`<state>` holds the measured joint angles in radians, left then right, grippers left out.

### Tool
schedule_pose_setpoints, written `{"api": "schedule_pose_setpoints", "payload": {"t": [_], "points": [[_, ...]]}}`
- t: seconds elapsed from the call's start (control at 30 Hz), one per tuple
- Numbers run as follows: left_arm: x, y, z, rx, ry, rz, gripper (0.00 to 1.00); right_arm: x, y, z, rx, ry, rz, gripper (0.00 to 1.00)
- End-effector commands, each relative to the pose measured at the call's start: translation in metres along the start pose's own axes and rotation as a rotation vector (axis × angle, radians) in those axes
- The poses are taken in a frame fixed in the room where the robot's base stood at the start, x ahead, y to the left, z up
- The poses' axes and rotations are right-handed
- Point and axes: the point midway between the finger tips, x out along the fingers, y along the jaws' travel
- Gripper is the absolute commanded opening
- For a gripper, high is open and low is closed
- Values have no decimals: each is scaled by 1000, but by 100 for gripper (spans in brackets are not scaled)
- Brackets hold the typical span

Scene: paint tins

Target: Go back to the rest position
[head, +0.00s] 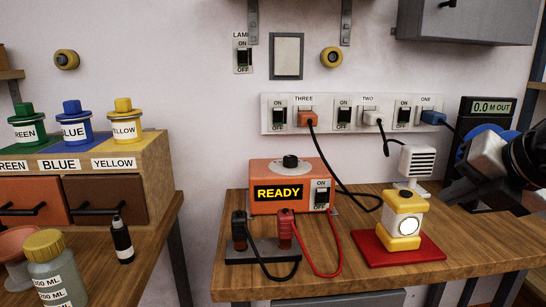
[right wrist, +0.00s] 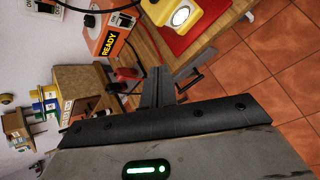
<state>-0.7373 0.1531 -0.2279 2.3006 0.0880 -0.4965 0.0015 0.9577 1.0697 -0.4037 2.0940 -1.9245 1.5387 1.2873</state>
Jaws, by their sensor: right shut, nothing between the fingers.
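My right gripper (head: 458,190) is at the right side of the head view, in front of the meter and to the right of the yellow and white lamp (head: 402,222). It is raised near the right end of the workbench. In the right wrist view its fingers (right wrist: 157,78) are together with nothing between them, and they point toward the bench. My left gripper is not in the head view.
An orange box reading READY (head: 290,208) stands on the bench (head: 330,277), with black and red clamps beside it. The lamp stands on a red mat (head: 370,250). A meter (head: 491,107) is partly behind my right gripper. Paint tins (head: 76,130) stand left.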

Motion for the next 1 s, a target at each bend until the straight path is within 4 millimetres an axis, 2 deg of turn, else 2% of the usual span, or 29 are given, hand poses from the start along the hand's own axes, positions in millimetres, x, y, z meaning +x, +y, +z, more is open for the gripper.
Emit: {"api": "schedule_pose_setpoints", "payload": {"t": [0.27,0.47,0.5,0.6,0.67,0.7,0.77,0.83,0.87,0.9,0.97,1.0], "points": [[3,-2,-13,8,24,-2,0,30,33,-62,-48,245,207,0],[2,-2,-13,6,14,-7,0,39,70,-128,-7,494,487,0],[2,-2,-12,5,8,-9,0,38,80,-145,28,558,577,0],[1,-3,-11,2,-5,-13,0,26,107,-177,204,700,838,0],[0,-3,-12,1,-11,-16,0,18,119,-185,391,753,1003,0],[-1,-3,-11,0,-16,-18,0,16,123,-183,543,760,1097,0],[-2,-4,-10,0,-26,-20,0,20,119,-176,798,735,1195,0],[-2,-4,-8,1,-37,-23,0,37,99,-167,1122,654,1231,0],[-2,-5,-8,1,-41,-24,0,48,86,-166,1265,608,1218,0],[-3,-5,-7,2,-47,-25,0,65,65,-169,1455,539,1174,0],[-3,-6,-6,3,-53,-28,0,91,28,-183,1710,429,1058,0],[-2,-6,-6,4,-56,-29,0,105,5,-197,1845,368,968,0]]}}
